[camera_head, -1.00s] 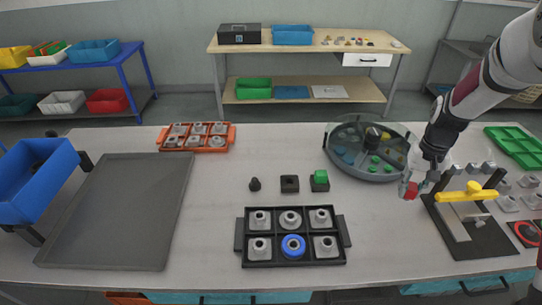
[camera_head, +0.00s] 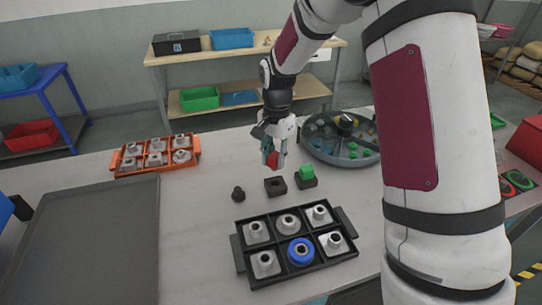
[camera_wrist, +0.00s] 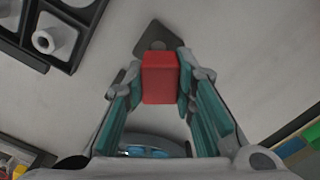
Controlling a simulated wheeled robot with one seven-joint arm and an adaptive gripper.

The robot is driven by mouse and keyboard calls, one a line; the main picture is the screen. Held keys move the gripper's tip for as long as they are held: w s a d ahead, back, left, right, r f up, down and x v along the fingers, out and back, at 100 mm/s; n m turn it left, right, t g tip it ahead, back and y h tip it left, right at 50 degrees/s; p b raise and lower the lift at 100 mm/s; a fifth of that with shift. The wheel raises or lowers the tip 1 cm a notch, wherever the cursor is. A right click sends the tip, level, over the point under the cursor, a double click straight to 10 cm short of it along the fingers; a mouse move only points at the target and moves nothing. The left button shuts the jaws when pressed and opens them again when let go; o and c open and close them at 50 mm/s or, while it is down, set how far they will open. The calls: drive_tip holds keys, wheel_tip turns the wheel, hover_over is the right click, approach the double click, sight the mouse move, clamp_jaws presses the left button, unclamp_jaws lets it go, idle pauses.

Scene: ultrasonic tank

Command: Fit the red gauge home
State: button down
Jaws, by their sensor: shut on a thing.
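The red gauge (camera_head: 272,160) is a small red block between the fingers of my gripper (camera_head: 273,150). It also shows in the wrist view (camera_wrist: 160,78), with a finger pressed on each side. My gripper is shut on it and holds it above the table, just above and behind a black square block with a hole (camera_head: 275,187). In the wrist view a dark block (camera_wrist: 152,36) lies beyond the red gauge, partly hidden by it. A second black block (camera_head: 307,183) to the right carries a green gauge (camera_head: 307,171).
A dark knob (camera_head: 238,194) stands left of the holed block. A black tray (camera_head: 243,268) of grey parts and one blue ring (camera_head: 301,251) lies in front. A round grey basin (camera_head: 350,158) is close on the right. An orange tray (camera_head: 198,148) sits at back left.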

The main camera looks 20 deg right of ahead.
sight(276, 154)
drive_tip(key=m, duration=0.1)
drive_tip(key=m+b, duration=0.1)
drive_tip(key=m, duration=0.1)
drive_tip(key=shift+w+r, duration=0.15)
drive_tip(key=shift+w, duration=0.05)
drive_tip(key=m, duration=0.2)
drive_tip(key=m+b, duration=0.1)
drive_tip(key=m, duration=0.1)
drive_tip(key=shift+s+d+r+b, duration=0.15)
drive_tip(key=shift+r+b, duration=0.05)
drive_tip(key=shift+b, duration=0.1)
drive_tip(key=shift+f+b, duration=1.2)
drive_tip(key=shift+f, duration=1.9)
drive_tip(key=shift+f+b, duration=0.8)
drive_tip(key=shift+f, duration=0.35)
idle(1.5)
drive_tip(key=c, duration=1.2)
unclamp_jaws()
drive_tip(key=shift+c, duration=0.2)
wheel_tip(276, 154, up, 12)
